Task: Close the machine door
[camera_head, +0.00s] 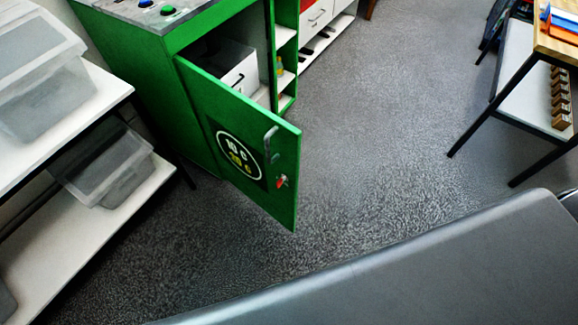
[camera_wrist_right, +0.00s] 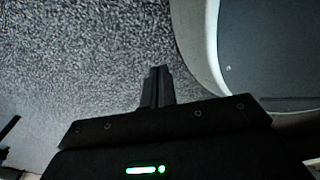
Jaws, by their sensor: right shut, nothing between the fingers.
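The green machine (camera_head: 150,75) stands at the upper left in the head view. Its green door (camera_head: 215,110) hangs open, swung out over the floor toward me. The door carries a round black and white sign, a grey handle (camera_head: 268,145) and a small red latch (camera_head: 281,181). A white box with a dark handle (camera_head: 232,68) shows inside the opening. My right gripper (camera_wrist_right: 158,75) shows in the right wrist view, its fingers together and empty, above bare floor and away from the door. My left gripper is not in view.
A shelf rack (camera_head: 100,92) with clear plastic bins (camera_head: 40,95) stands left of the machine. A wooden-topped table (camera_head: 560,50) with dark legs is at the upper right. Grey floor (camera_head: 375,130) between them is clear. A grey surface of mine fills the lower right.

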